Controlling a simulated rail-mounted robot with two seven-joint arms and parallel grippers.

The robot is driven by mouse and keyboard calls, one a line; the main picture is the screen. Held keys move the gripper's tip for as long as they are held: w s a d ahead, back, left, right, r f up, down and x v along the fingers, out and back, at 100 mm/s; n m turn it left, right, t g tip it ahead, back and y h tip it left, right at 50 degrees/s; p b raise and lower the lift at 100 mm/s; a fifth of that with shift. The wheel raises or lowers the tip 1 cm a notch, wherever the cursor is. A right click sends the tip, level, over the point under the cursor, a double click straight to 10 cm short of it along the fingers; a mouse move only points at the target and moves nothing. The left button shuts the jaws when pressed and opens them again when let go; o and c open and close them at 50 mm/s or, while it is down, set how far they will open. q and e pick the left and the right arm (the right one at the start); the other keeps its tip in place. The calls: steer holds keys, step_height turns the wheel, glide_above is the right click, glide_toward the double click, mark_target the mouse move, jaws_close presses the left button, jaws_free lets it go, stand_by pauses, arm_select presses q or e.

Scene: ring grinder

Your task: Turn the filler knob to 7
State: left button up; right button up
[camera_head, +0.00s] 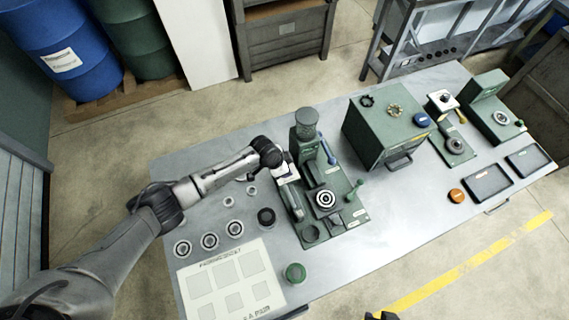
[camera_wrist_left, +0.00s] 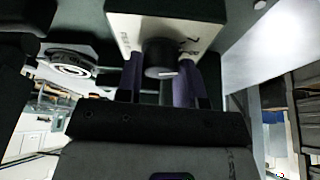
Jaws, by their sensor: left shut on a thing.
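The filler knob (camera_wrist_left: 160,55) is a black round knob with a pale pointer line, on a cream plate (camera_wrist_left: 200,20) with dark markings that are hard to read. In the left wrist view, the two fingers of my left gripper (camera_wrist_left: 160,72) lie on either side of the knob, shut on it. In the head view, my left gripper (camera_head: 290,197) is at the left side of the green grinder machine (camera_head: 341,190); the arm hides the knob there. A dark piece at the bottom edge of the head view may be my right gripper (camera_head: 381,316); its jaws are not clear.
Several rings (camera_head: 209,241) and a white board with square outlines (camera_head: 230,283) lie left of the machine. A green box (camera_head: 380,135) stands to its right, with dark trays (camera_head: 487,183) farther right. The table front near the middle is clear.

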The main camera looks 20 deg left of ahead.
arm_select(q)
steer(key=shift+s+f+n+y+p, duration=0.15)
steer(key=shift+n+y+p, duration=0.15)
steer(key=shift+n+p, duration=0.7)
steer(key=shift+a+f+n+t, duration=0.1)
steer(key=shift+n+t, duration=0.2)
steer(key=shift+f, duration=0.1)
steer(key=o, duration=0.6)
steer(key=shift+c, duration=0.2)
steer(key=o, duration=0.3)
steer(key=shift+o, duration=0.3)
steer(key=shift+r, duration=0.2)
